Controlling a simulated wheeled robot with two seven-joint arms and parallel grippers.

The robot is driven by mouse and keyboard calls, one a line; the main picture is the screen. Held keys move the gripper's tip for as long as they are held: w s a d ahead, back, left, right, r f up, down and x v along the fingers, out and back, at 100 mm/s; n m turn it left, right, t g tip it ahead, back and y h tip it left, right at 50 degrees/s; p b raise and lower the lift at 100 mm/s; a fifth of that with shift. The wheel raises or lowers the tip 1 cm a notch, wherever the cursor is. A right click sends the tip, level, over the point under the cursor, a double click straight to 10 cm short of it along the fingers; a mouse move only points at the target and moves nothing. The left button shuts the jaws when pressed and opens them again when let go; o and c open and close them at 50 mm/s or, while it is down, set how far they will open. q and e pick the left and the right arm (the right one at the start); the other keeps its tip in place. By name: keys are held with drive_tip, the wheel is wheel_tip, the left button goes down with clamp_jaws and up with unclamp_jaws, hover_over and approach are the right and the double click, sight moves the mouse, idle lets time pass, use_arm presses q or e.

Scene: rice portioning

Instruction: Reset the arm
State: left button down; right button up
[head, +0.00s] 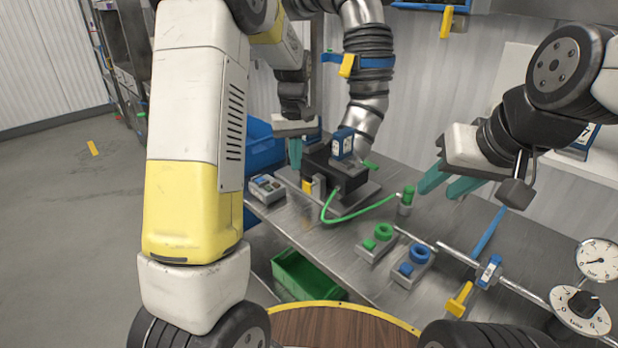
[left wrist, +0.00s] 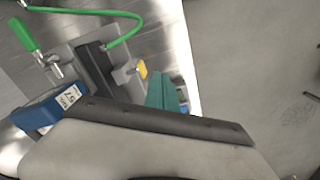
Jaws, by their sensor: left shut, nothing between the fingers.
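My left gripper (head: 295,165) hangs at upper centre in the head view, with teal fingers pointing down beside the black machine. It is shut and empty. Its teal fingers (left wrist: 163,92) also show in the left wrist view, close together. My right gripper (head: 437,194) is at the right, above the metal bench, with its teal fingers a little apart and nothing visible between them. The black machine (head: 322,177) with a blue labelled part (head: 342,144) stands on the bench to the right of the left gripper.
A green hose (head: 355,215) runs from the machine to a green-handled valve (head: 407,197). Pipes and gauges (head: 581,310) are at the right. A green bin (head: 302,273) stands below the bench edge.

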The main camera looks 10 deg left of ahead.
use_arm(q)
drive_tip(key=s+r+m+t, duration=0.1)
drive_tip(key=s+r, duration=0.3)
drive_tip(key=s, duration=0.4)
drive_tip(key=s+r+m+t+h, duration=0.1)
drive_tip(key=s+r+m+t, duration=0.1)
drive_tip(key=s, duration=0.7)
drive_tip(key=s+r+m+t+h, duration=0.1)
drive_tip(key=s+r+m+t, duration=0.1)
drive_tip(key=s+r, duration=0.5)
drive_tip(key=shift+s+d+t, duration=0.25)
drive_tip(key=shift+s+t, duration=0.35)
drive_tip(key=shift+s, duration=0.6)
